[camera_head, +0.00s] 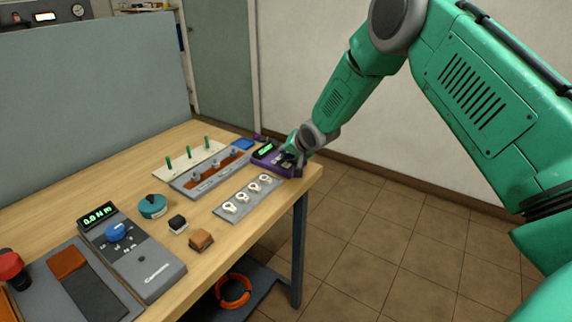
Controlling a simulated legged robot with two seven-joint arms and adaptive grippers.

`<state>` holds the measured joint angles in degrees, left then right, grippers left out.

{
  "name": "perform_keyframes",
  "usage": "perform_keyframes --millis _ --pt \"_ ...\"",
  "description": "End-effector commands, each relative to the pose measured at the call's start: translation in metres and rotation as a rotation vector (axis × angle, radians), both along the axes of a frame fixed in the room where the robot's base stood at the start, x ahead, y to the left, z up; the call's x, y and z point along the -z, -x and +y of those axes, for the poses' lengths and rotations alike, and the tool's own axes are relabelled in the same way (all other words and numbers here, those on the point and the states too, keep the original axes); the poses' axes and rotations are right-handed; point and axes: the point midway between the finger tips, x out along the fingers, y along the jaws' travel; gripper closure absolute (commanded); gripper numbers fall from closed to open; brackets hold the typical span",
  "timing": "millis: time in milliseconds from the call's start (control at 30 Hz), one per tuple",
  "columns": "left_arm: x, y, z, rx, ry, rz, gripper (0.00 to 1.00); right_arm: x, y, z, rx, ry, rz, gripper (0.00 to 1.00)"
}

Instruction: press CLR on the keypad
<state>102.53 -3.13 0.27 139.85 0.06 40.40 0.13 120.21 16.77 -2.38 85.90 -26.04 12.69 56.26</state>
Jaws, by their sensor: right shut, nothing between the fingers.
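A small purple device with a lit green display, which looks like the keypad (260,159), sits at the far right corner of the wooden bench. My right arm comes in from the right, and my right gripper (292,162) is over the right part of this device. The gripper is shut and empty, pointing down. It hides part of the keys, and the CLR key cannot be made out. Whether the fingertips touch the device I cannot tell. My left gripper is not in view.
Beside the keypad on the bench (110,190) are a grey strip with white rings (247,197), a grey-and-brown tray (187,187) and a board with green pegs (163,170). A meter (150,270) stands nearer. Tiled floor lies right of the bench.

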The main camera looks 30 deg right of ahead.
Motion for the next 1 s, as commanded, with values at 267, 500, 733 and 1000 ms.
perform_keyframes --millis 267,500,733,1000 --pt "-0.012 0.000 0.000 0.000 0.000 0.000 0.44 -0.016 0.000 0.000 -0.001 0.001 -0.001 1.00" --pt "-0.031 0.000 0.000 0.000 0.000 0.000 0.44 -0.040 0.000 0.000 0.001 -0.001 -0.001 1.00" --pt "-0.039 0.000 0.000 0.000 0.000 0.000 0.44 -0.051 0.000 0.000 0.001 0.001 -0.001 1.00" --pt "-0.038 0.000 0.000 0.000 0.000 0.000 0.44 -0.050 0.000 0.000 0.000 0.000 0.000 1.00"
